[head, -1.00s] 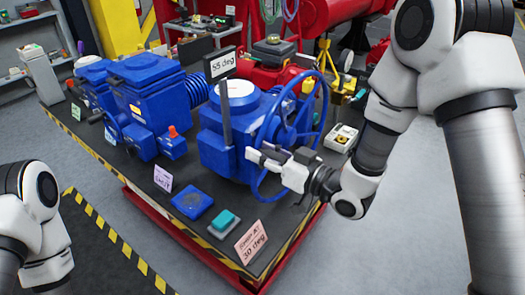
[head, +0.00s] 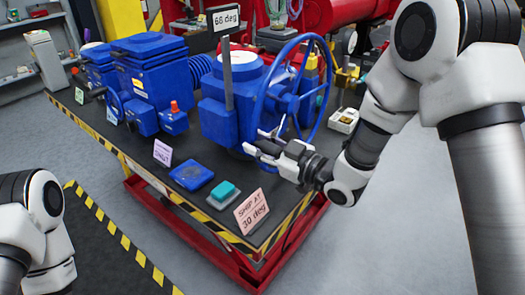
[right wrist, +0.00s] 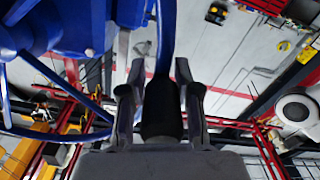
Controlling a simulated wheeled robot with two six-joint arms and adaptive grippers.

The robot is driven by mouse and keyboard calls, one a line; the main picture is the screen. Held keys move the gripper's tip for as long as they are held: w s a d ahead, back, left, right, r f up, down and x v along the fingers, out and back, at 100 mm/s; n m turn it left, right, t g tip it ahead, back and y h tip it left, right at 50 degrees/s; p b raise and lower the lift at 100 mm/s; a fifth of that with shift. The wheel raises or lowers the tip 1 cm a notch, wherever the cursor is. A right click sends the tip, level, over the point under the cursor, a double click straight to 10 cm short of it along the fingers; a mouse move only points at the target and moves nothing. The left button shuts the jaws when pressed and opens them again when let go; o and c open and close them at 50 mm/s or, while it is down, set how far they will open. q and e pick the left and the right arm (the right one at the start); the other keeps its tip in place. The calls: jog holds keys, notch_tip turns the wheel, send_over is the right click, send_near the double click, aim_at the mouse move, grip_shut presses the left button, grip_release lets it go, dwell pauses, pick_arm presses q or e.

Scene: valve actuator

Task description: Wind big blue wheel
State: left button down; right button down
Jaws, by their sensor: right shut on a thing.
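The big blue wheel (head: 293,102) is a spoked handwheel on the right side of the blue valve actuator (head: 216,118). My right gripper (head: 260,143) is at the lower part of the wheel's rim and is shut on it. In the right wrist view the blue rim (right wrist: 167,35) runs between the two fingers of the gripper (right wrist: 158,80). A sign on a post (head: 227,18) above the actuator seems to read 68 deg. A pink card (head: 251,211) reads "SHIP AT 30 deg". My left arm shows at the lower left, but its gripper is out of frame.
The black bench top (head: 150,172) has a striped edge and a red frame. A blue plate (head: 191,173), a teal button block (head: 223,194) and a "SHUT" card (head: 162,153) lie near the front. Another blue unit (head: 150,75) stands at left. Open floor lies right.

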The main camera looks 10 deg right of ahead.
aim_at(268, 171)
jog(key=f+n+b, duration=0.1)
jog(key=f+b, duration=0.1)
jog(key=f+n+b, duration=0.1)
jog(key=f+b, duration=0.1)
jog(key=d+f+n+b, duration=0.1)
jog(key=f+b, duration=0.2)
jog(key=shift+w+n, duration=0.4)
jog(key=f+n+b, duration=0.1)
jog(key=w+d+f+n+b, duration=0.1)
jog(key=f+b, duration=0.1)
jog(key=d+f+n+b, duration=0.1)
jog(key=b, duration=0.1)
jog(key=shift+w+d+f, duration=0.2)
jog(key=shift+w+f, duration=0.05)
jog(key=shift+w, duration=0.15)
jog(key=shift+w+d+f+b, duration=0.4)
jog(key=shift+f+b, duration=0.1)
jog(key=shift+b, duration=0.15)
jog(key=c, duration=1)
grip_release()
jog(key=shift+o, duration=0.7)
jog(key=shift+w+f, duration=0.1)
jog(key=shift+w, duration=0.05)
